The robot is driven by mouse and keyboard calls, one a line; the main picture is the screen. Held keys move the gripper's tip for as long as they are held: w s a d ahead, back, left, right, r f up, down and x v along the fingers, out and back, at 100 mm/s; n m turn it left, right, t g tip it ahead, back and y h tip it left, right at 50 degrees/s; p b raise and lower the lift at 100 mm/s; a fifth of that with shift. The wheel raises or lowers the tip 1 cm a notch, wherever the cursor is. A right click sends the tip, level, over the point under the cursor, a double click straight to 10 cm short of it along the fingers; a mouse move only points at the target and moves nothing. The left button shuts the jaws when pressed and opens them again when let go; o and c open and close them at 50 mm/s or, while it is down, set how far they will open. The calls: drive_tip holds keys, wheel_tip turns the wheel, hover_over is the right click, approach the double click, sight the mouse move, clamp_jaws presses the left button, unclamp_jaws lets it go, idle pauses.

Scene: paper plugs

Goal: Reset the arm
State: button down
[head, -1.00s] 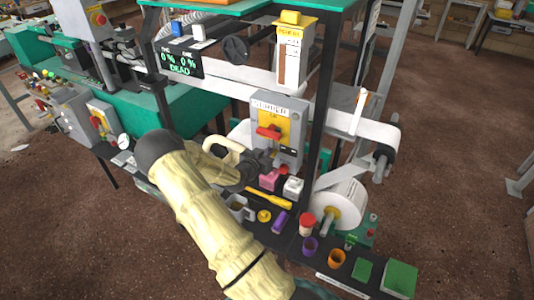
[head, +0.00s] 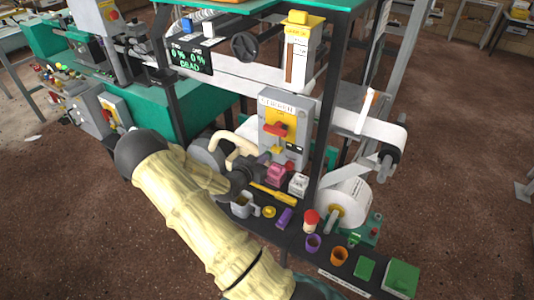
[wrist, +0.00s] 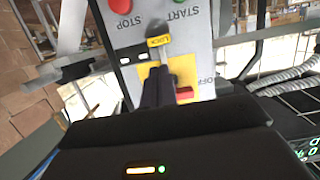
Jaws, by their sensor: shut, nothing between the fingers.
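My arm, in a cream cloth sleeve, reaches across the left and middle of the head view. My gripper (head: 260,165) is at its end, in front of the lower left of a grey switch box (head: 290,110) with a red handle on a yellow plate (head: 275,130). In the wrist view my gripper's dark fingers (wrist: 157,87) are shut and empty, pointing at the box face. I cannot tell the exact gap to the box.
Below my gripper a dark shelf holds a grey mug (head: 242,206), a yellow tool (head: 272,194), a pink block (head: 276,175), a white block (head: 298,184) and several cups and blocks. A white paper roll (head: 345,203) is to the right. A display (head: 188,58) reads "DEAD".

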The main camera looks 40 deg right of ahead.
drive_tip(key=shift+v, duration=1.05)
drive_tip(key=shift+w+r, duration=0.1)
drive_tip(key=shift+r, duration=0.05)
drive_tip(key=s+a+r+n+y, duration=0.1)
drive_tip(key=a+r+n+y, duration=0.15)
drive_tip(key=a+y, duration=0.4)
drive_tip(key=s+a+r+n+y, duration=0.1)
drive_tip(key=s+a+n+y, duration=0.2)
drive_tip(key=a, duration=0.7)
drive_tip(key=s+a+r+n+g+y+p, duration=0.1)
drive_tip(key=s+a+r+n+y, duration=0.3)
drive_tip(key=s+a+r+n, duration=0.4)
drive_tip(key=s+a+r+g, duration=0.1)
drive_tip(key=s, duration=0.4)
drive_tip(key=shift+a+r+g+y, duration=0.25)
drive_tip(key=shift+g+y, duration=0.1)
drive_tip(key=shift+g, duration=0.05)
